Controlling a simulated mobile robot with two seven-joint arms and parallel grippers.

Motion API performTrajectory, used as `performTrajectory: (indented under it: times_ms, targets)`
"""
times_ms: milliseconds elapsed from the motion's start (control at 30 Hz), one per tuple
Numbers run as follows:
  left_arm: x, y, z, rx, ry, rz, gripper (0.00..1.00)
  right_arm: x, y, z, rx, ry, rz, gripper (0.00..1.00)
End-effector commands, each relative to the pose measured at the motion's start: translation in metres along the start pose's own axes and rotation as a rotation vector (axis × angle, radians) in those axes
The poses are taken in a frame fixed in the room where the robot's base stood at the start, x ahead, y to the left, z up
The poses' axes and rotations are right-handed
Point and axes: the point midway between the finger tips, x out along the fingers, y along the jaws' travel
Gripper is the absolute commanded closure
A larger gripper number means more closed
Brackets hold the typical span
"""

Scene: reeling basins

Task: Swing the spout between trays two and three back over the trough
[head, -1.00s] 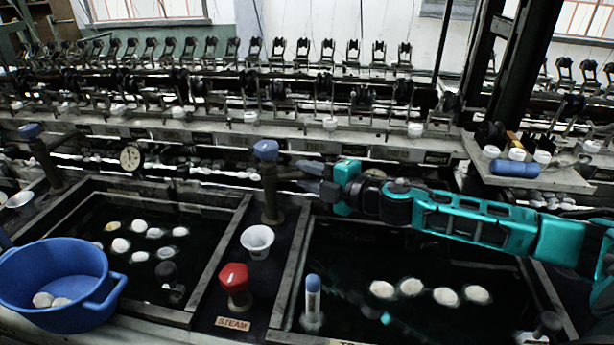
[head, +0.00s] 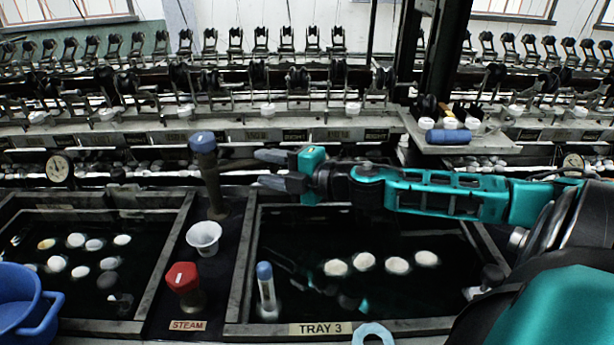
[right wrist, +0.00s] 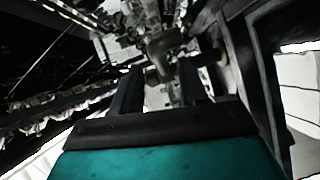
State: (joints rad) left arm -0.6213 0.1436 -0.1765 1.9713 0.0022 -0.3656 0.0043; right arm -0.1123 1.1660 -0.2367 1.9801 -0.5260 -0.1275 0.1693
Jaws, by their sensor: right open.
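The spout (head: 237,164) is a dark pipe on an upright post with a blue cap (head: 202,142). The post stands on the dark strip (head: 228,262) between the two trays. The pipe points right, toward the back left corner of tray three (head: 232,303). My right gripper (head: 265,169) comes from the right, open, with its fingertips close to the pipe's outer end. Contact cannot be told. In the right wrist view, the open fingers (right wrist: 157,92) point at a grey pipe-like part (right wrist: 165,45). My left gripper is not in view.
A white cup (head: 204,237) and a red steam knob (head: 182,277) stand on the strip. A blue-topped tube (head: 266,285) stands in tray three's front left corner. White cocoons (head: 397,265) float in dark water. A blue basin (head: 22,312) is at left.

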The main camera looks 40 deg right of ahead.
Motion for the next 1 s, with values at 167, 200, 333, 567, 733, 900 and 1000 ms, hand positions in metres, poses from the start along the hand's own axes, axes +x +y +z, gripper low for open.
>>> performTrajectory:
  times_ms: [167,200,333,567,733,900,1000]
  targets:
    - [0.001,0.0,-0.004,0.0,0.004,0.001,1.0,-0.015,-0.002,-0.001,0.002,0.002,-0.003,0.57]
    - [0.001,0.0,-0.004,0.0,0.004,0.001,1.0,-0.018,-0.002,-0.001,0.002,0.002,-0.003,0.57]
    - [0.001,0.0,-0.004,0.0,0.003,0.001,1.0,-0.029,-0.002,-0.001,0.001,0.0,-0.004,0.57]
    - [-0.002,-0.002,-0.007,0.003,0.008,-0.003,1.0,-0.05,0.0,-0.001,0.005,0.001,-0.003,0.57]
    - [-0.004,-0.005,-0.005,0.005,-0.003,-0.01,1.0,-0.066,0.0,-0.001,0.004,0.001,-0.003,0.57]
    - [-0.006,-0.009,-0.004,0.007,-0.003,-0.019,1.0,-0.077,0.0,-0.001,0.002,0.001,-0.002,0.57]
    - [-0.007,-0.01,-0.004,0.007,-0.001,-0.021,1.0,-0.08,0.0,0.0,0.0,0.0,-0.001,0.57]
